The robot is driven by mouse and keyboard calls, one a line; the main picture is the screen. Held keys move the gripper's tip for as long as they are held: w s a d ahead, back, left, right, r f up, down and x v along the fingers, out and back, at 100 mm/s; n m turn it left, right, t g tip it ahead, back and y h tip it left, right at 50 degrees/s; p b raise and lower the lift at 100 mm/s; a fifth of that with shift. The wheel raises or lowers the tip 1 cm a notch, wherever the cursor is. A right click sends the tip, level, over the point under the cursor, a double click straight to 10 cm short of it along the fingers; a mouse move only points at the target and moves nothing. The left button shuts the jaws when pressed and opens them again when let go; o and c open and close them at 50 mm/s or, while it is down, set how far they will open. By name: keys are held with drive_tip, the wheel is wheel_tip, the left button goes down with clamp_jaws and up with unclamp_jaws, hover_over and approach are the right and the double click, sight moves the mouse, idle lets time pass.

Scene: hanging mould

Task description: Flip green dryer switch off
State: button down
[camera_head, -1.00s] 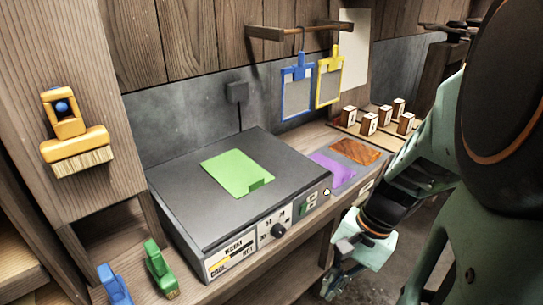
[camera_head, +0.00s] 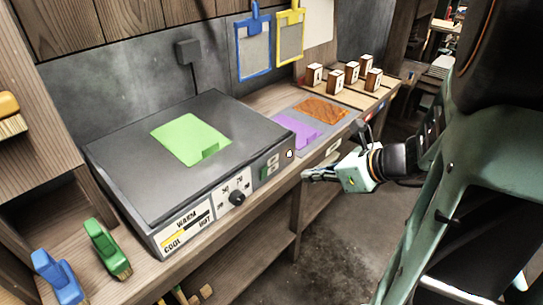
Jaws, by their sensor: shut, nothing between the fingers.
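The dryer (camera_head: 170,190) is a grey box with a flat dark top on the wooden bench. A green sheet (camera_head: 188,138) lies on its top. On its front face, near the right end, is a green switch (camera_head: 266,172) beside small labels; its position is too small to tell. A dark knob (camera_head: 237,197) with a number dial sits left of it. My gripper (camera_head: 306,175) is shut and empty, in front of the bench edge to the right of the switch, apart from the dryer. Its fingers point left toward the dryer's front.
Purple (camera_head: 297,134) and orange (camera_head: 321,110) sheets lie on a grey board right of the dryer. Several stamped wooden blocks (camera_head: 352,72) stand behind. Blue (camera_head: 254,45) and yellow (camera_head: 290,35) frames hang above. Green (camera_head: 107,248) and blue (camera_head: 57,277) brushes are at left. The floor ahead is open.

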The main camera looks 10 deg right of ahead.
drive_tip(key=shift+a, duration=0.1)
drive_tip(key=b, duration=0.2)
approach(266, 173)
drive_tip(key=x, duration=0.5)
drive_tip(key=shift+w+a+f, duration=0.15)
drive_tip(key=shift+a+f, duration=0.05)
